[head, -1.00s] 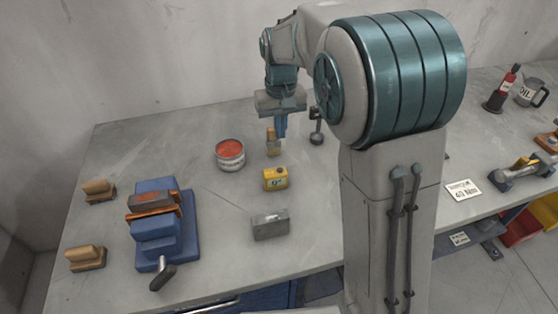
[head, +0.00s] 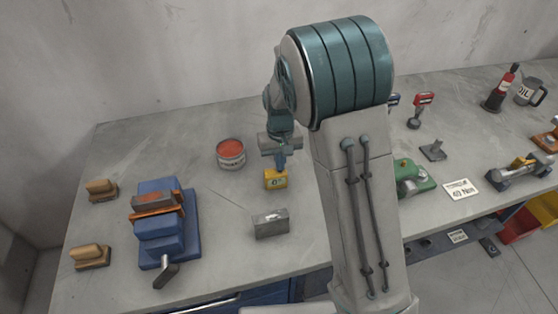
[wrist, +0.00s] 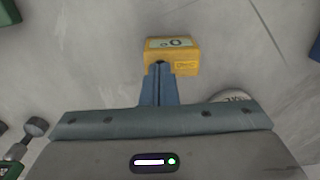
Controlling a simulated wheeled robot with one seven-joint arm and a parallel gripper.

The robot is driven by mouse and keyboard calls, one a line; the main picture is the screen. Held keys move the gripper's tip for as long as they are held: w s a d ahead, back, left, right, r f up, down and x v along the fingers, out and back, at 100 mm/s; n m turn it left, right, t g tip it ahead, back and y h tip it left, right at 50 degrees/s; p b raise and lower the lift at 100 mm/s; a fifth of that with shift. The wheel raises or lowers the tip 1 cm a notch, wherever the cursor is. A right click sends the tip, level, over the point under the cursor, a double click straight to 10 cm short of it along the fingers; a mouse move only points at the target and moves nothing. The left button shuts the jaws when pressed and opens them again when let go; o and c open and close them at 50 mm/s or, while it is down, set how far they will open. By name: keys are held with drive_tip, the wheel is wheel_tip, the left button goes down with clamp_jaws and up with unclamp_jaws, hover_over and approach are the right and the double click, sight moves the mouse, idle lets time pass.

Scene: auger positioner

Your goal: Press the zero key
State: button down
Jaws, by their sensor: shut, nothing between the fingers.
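The yellow box-shaped gauge (head: 275,180) stands on the bench with a pale display reading 0°. It also shows in the wrist view (wrist: 185,64), where the display is on its top and a small label is on its side. My gripper (head: 281,167) is shut and empty, pointing down at the gauge's far side. In the wrist view its closed blue fingertips (wrist: 160,68) overlap the gauge's near edge. I cannot tell whether they touch it. A small dark spot shows at the tips; I cannot make out a zero key clearly.
An open tin with red contents (head: 231,154) stands left of the gauge. A grey block (head: 271,223) stands in front of it. A blue vise (head: 161,228) and tan brushes (head: 101,190) are further left. Bare bench lies between them.

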drive_tip(key=shift+s+f+b, duration=0.1)
drive_tip(key=shift+f+b, duration=0.75)
drive_tip(key=shift+b, duration=0.05)
drive_tip(key=shift+s+f, duration=0.15)
drive_tip(key=shift+s, duration=0.1)
wheel_tip(320, 180, up, 15)
drive_tip(key=p, duration=0.1)
drive_tip(key=shift+w, duration=0.35)
idle(0.5)
